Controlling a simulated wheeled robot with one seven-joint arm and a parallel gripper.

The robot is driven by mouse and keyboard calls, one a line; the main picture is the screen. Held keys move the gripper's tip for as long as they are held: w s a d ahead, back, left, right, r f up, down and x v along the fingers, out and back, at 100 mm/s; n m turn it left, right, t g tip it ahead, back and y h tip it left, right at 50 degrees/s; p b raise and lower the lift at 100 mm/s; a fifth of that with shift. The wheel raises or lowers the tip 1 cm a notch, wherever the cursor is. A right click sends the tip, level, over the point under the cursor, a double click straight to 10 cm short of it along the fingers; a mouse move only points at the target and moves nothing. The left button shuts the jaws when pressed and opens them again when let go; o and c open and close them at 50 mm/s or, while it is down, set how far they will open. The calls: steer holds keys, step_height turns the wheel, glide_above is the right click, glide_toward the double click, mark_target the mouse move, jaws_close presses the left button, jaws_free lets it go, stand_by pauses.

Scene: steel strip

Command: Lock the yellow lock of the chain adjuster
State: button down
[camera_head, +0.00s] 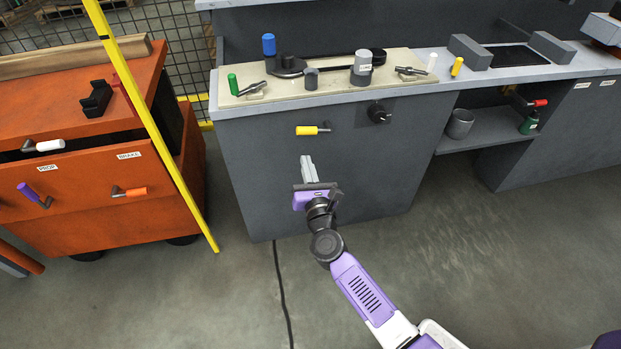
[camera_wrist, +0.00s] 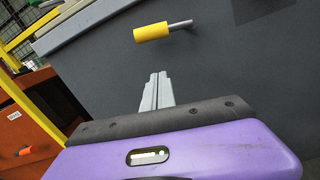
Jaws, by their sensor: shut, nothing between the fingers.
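The yellow lock (camera_head: 307,130) is a short yellow cylinder on a grey metal pin, on the front panel of the grey workbench (camera_head: 240,150). It lies roughly level, with the pin pointing right. In the wrist view the yellow lock (camera_wrist: 151,32) is above and ahead of my fingers, with its grey pin on the right. My gripper (camera_head: 307,160) is shut and empty below the lock, with a visible gap between them. In the wrist view my gripper's fingertips (camera_wrist: 158,78) are pressed together and point up toward the lock. Nothing hides the lock.
A black knob (camera_head: 378,113) sits on the panel to the lock's right. The bench top holds a blue-capped part (camera_head: 269,45), a green handle (camera_head: 233,84) and other fittings. An orange cabinet (camera_head: 95,160) and a yellow post (camera_head: 150,120) stand at left.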

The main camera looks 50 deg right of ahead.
mark_target(305, 132)
steer(key=shift+w+d+r+p, duration=0.35)
steer(key=shift+d+r+p, duration=0.05)
steer(key=shift+r, duration=0.25)
steer(key=shift+w+d+r+p, duration=0.35)
steer(key=shift+r+p, duration=0.05)
steer(key=shift+r, duration=0.3)
steer(key=shift+w+d+r+p, duration=0.35)
steer(key=shift+d+r+p, duration=0.05)
steer(key=shift+r, duration=0.25)
